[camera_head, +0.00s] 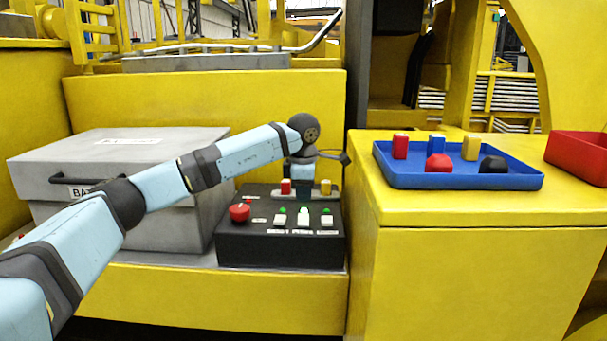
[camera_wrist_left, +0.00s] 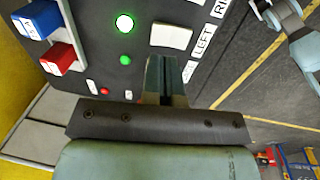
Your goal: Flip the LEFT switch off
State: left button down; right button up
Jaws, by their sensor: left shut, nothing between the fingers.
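A black control box (camera_head: 280,248) has a row of white switches under green lights. In the wrist view, the white switch (camera_wrist_left: 170,36) beside the label "LEFT" shows whole, with a lit green light (camera_wrist_left: 125,22) in line with it. In the head view this appears to be the middle switch (camera_head: 303,217). My left gripper (camera_head: 304,194) points down over the box. Its fingers (camera_wrist_left: 163,65) are shut and empty, close to the near edge of the LEFT switch; contact cannot be told. They hide the neighbouring switch. The LEFT switch's tilt is unclear.
A red knob (camera_head: 239,212) is on the box's left. A grey battery box (camera_head: 130,150) is at left, a blue tray (camera_head: 455,180) at right. What looks like my right arm (camera_wrist_left: 303,45) shows in the wrist view.

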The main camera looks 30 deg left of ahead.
aim_at(303, 220)
pick_arm(q)
jog(key=shift+w+a+f, duration=0.1)
jog(key=shift+w+f, duration=0.05)
jog(key=shift+f, duration=1.05)
jog(key=shift+w+f, duration=0.1)
jog(key=shift+f, duration=1.1)
jog(key=shift+w+f, duration=0.1)
jog(key=shift+f, duration=0.25)
jog(key=shift+r, duration=0.1)
jog(key=shift+s, duration=0.25)
jog(key=shift+s+d+r+p, duration=0.15)
jog(key=shift+s+d+p, duration=0.2)
jog(key=shift+s+p, duration=0.1)
